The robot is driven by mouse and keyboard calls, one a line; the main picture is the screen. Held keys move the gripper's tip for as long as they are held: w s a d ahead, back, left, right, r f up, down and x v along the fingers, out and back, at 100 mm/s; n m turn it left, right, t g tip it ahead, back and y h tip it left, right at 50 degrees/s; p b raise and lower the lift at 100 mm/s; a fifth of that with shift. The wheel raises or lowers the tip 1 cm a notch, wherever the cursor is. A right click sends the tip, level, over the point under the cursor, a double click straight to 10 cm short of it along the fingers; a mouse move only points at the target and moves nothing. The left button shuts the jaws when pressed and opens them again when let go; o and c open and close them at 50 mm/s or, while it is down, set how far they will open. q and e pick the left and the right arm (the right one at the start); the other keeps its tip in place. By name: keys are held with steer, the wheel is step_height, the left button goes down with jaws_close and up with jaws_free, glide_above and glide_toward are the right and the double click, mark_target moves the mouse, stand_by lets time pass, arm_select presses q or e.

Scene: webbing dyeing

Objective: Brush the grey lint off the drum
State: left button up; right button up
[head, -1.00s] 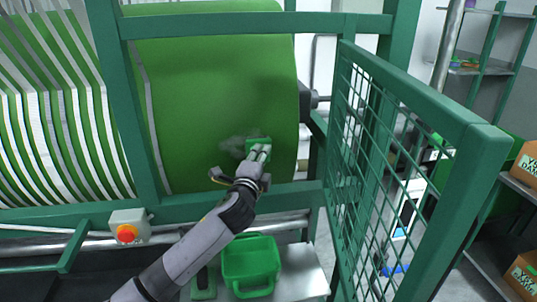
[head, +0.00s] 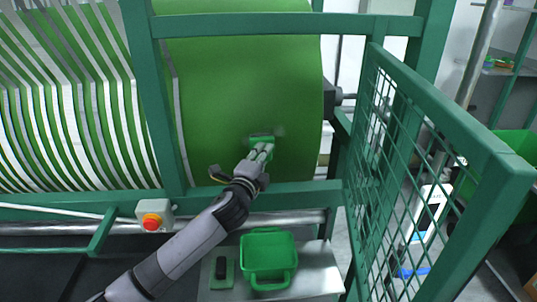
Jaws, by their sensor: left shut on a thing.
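The large green drum (head: 235,80) sits behind the green frame, with white and green webbing wound to its left. My left gripper (head: 258,152) is shut on a green brush (head: 262,139) and holds it at the lower right of the drum's face. Whether the bristles touch the drum is hidden. A small, faint patch of grey lint (head: 281,131) shows just right of the brush. Any lint under the brush is hidden. My right gripper is not in view.
A green frame rail (head: 290,197) crosses below the drum. A green mesh gate (head: 400,150) stands open at the right. A red button box (head: 153,217) is on the rail. A green handled bin (head: 268,240) and a green pad with a black grip (head: 221,269) rest on a metal table (head: 312,270).

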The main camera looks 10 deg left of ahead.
arm_select(q)
steer(key=shift+s+a+p, duration=0.75)
steer(key=shift+a, duration=2.15)
steer(key=shift+w+d+r+p, duration=0.15)
steer(key=shift+d+r+p, duration=0.2)
steer(key=shift+d, duration=0.25)
steer(key=shift+w+d+r+p, duration=0.15)
steer(key=shift+d+r+p, duration=0.15)
steer(key=shift+d, duration=0.3)
steer(key=shift+w+d+r+p, duration=0.15)
steer(key=shift+d+r+p, duration=0.2)
steer(key=shift+d, duration=0.25)
steer(key=shift+w+d+b, duration=0.15)
steer(key=shift+w+d, duration=0.05)
steer(key=shift+d, duration=0.55)
steer(key=shift+w+d+b, duration=0.1)
steer(key=shift+w+d, duration=0.15)
steer(key=shift+d, duration=0.5)
steer(key=shift+w+d+b, duration=0.15)
steer(key=shift+w+d, duration=0.05)
steer(key=shift+d, duration=0.55)
steer(key=d, duration=0.1)
steer(key=w+d, duration=0.1)
steer(key=d, duration=0.1)
steer(key=d+b, duration=0.1)
steer(key=d, duration=0.1)
steer(key=shift+w+d, duration=0.15)
steer(key=shift+w, duration=0.2)
